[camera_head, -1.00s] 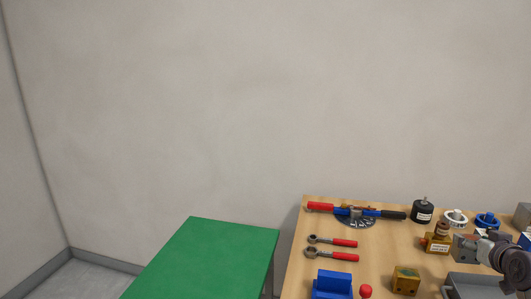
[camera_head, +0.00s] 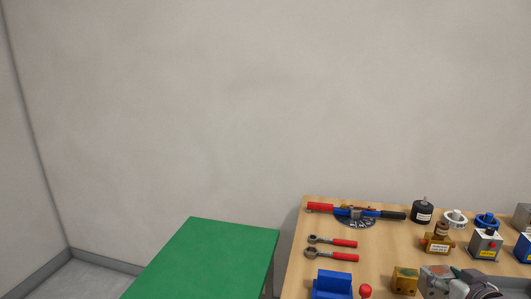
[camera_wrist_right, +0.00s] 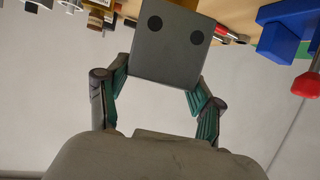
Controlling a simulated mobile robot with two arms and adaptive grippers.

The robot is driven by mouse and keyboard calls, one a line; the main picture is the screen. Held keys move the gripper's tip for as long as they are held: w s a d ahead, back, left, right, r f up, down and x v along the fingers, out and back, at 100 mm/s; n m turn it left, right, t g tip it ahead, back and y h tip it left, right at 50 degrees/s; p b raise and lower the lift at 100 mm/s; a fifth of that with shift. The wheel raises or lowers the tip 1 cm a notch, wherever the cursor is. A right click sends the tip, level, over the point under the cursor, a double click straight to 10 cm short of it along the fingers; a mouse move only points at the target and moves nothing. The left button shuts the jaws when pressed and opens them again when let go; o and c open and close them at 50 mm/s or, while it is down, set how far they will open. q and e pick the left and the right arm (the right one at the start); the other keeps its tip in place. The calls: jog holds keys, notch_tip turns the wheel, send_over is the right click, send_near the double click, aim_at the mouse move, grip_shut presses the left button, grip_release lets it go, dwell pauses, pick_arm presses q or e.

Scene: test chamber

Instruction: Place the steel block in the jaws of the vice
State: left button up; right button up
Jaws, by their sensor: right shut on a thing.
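The steel block (camera_wrist_right: 168,48) is a grey block with two dark round spots on its face. My right gripper (camera_wrist_right: 160,88) is shut on it, with a finger on each side. In the head view the block (camera_head: 436,277) shows at the lower right, with my right gripper (camera_head: 470,287) at its right, partly cut off by the bottom edge. The blue vice (camera_head: 332,284) with a red knob (camera_head: 365,291) stands to the left on the bench, its lower part out of frame. It also shows in the wrist view (camera_wrist_right: 285,28). My left gripper is not in view.
A brass-coloured block (camera_head: 405,279) stands between the vice and the held block. Two red-handled wrenches (camera_head: 338,257) lie behind the vice. A grey box with a red button (camera_head: 486,245) stands behind my gripper. A green table (camera_head: 205,258) is at the left.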

jog(key=s+a+f, duration=0.1)
jog(key=s+a, duration=0.3)
jog(key=a, duration=0.6)
jog(key=s+a, duration=0.5)
jog(key=a, duration=0.6)
jog(key=shift+s+f+n+y, duration=0.3)
jog(key=shift+f+y, duration=0.1)
jog(key=shift+f, duration=0.1)
